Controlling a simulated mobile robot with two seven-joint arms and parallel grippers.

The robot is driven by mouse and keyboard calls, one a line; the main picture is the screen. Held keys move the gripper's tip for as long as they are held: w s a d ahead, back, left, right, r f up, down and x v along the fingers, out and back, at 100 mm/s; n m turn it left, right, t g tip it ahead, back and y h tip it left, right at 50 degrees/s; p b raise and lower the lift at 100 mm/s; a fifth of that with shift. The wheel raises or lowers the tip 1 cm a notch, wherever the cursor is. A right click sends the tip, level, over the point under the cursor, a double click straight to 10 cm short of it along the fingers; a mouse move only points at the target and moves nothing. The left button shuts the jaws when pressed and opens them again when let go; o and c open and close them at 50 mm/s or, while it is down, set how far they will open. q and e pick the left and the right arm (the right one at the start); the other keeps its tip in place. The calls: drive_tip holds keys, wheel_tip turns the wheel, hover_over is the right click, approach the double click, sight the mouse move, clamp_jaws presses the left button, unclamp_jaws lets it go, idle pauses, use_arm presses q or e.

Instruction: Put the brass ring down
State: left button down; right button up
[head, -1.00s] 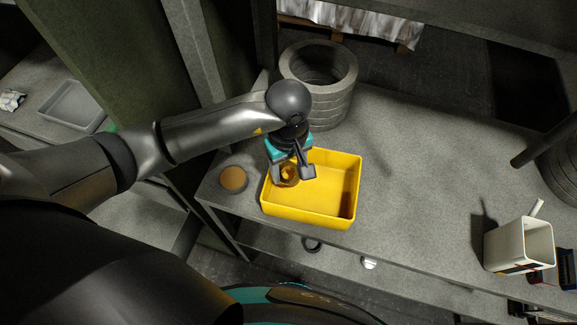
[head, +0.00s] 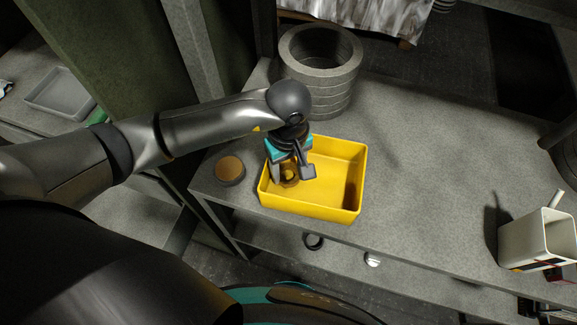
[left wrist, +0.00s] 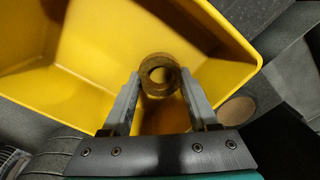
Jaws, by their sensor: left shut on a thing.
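The brass ring (head: 289,174) is between the fingers of my left gripper (head: 292,178), over the left part of the yellow bin (head: 340,211). In the left wrist view the ring (left wrist: 160,69) shows its round hole, and the fingertips of the left gripper (left wrist: 160,80) press on its two sides. The yellow bin (left wrist: 80,75) lies around and beneath it. I cannot tell whether the ring touches the bin floor. My right gripper is not in view.
A round brown-topped disc (head: 229,168) sits left of the bin on the grey bench (head: 430,150). A stack of grey rings (head: 322,70) stands behind. A white container (head: 533,240) stands at the right. The bench between bin and container is clear.

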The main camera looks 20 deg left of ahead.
use_arm(q)
drive_tip(key=shift+f+b, duration=0.25)
drive_tip(key=shift+b, duration=0.05)
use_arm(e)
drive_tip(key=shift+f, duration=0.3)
use_arm(q)
drive_tip(key=shift+c, duration=0.4)
unclamp_jaws()
